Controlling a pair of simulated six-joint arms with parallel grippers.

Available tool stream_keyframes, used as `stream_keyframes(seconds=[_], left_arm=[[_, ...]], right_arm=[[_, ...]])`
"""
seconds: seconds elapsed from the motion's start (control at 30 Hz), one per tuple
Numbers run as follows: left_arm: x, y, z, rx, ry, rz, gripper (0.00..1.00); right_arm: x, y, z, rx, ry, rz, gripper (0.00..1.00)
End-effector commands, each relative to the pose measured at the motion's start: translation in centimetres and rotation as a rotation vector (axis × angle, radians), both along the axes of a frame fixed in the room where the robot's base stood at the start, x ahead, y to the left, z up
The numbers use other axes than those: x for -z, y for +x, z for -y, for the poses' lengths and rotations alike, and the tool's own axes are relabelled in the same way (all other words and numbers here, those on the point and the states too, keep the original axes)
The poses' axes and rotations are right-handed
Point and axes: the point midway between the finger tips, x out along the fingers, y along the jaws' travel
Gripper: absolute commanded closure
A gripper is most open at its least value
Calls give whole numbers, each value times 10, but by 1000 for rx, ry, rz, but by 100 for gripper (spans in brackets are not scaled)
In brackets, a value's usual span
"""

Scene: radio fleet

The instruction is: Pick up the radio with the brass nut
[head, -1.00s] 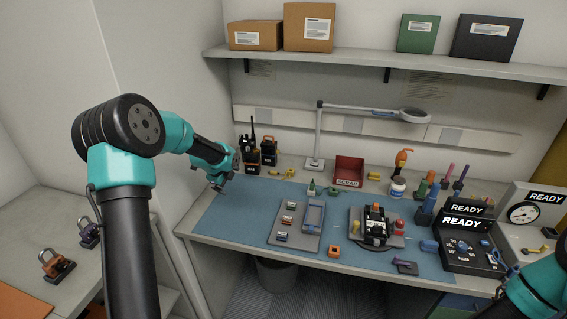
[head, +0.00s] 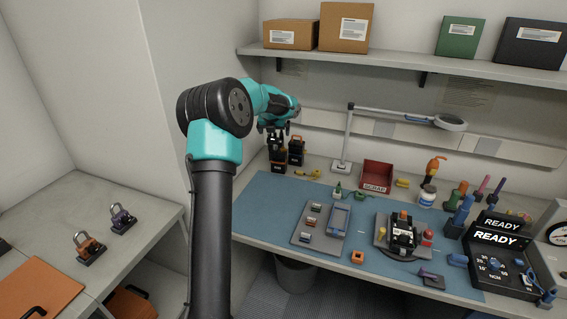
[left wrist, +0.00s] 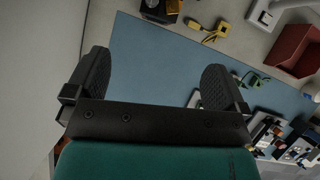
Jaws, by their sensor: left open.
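Two dark radios stand side by side at the back left of the bench in the head view: a left one (head: 277,158) and a right one (head: 296,152) with orange at its top. I cannot tell which of them has a brass nut. Another black radio (head: 403,236) sits on a grey fixture at the middle right. My left gripper (head: 274,129) is above the left radio and partly covers its top. In the left wrist view my gripper (left wrist: 156,75) is open with nothing between its fingers. A dark radio part (left wrist: 160,11) shows at the top edge there. My right gripper is out of view.
A yellow tool (head: 307,174), a red scrap bin (head: 376,177) and a magnifier lamp (head: 341,166) stand along the back. The blue mat (head: 262,207) is clear at its left. A wall stands left of the radios, with a shelf (head: 450,67) above.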

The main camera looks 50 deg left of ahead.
Motion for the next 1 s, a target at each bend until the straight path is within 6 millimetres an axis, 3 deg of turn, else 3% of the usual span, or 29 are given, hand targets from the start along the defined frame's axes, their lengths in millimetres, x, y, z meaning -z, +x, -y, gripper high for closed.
stream_keyframes(seconds=[0.23, 0.8, 1.0], left_arm=[[14, 6, -5, -1, -1, 0, 0], [96, 44, -32, -1, -2, 0, 0], [106, 49, -36, -1, -2, 2, 0]], right_arm=[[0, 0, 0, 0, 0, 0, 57], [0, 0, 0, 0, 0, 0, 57], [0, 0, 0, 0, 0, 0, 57]])
